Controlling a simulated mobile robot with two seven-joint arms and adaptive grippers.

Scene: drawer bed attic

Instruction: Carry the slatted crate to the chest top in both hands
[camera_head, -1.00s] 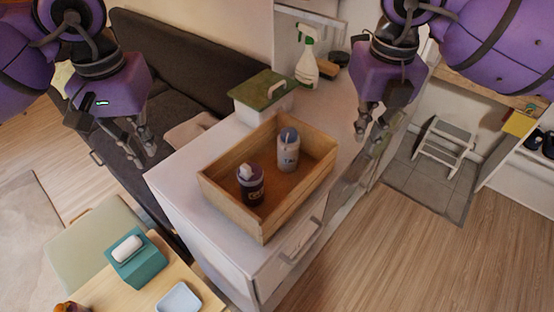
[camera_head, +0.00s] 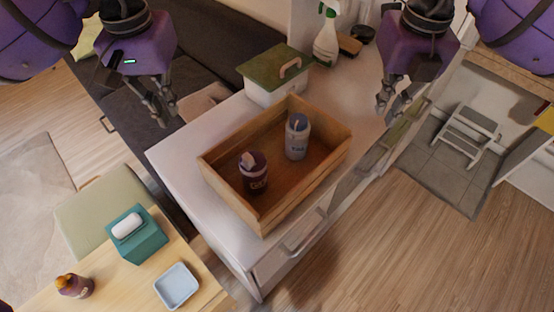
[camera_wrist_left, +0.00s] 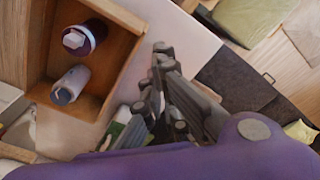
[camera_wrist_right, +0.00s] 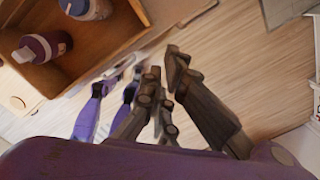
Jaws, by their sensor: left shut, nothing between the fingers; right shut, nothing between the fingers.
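The slatted wooden crate (camera_head: 232,206) sits on the white chest top (camera_head: 180,155), set at an angle. A dark purple bottle (camera_head: 253,172) and a grey-white bottle (camera_head: 297,137) stand inside it. My left gripper (camera_head: 164,112) is shut and empty, above and left of the crate, apart from it. My right gripper (camera_head: 392,106) is shut and empty, above and right of the crate, also apart. In the left wrist view the crate (camera_wrist_left: 122,62) lies left of the fingers. In the right wrist view the crate (camera_wrist_right: 112,35) lies at upper left.
A green-lidded box (camera_head: 265,75) stands behind the crate, with a spray bottle (camera_head: 326,38) and brush (camera_head: 349,45) beyond. A wooden table (camera_head: 130,285) holds a teal tissue box (camera_head: 140,240) and blue dish (camera_head: 177,286). A grey step stool (camera_head: 468,135) stands right. Floor at front right is clear.

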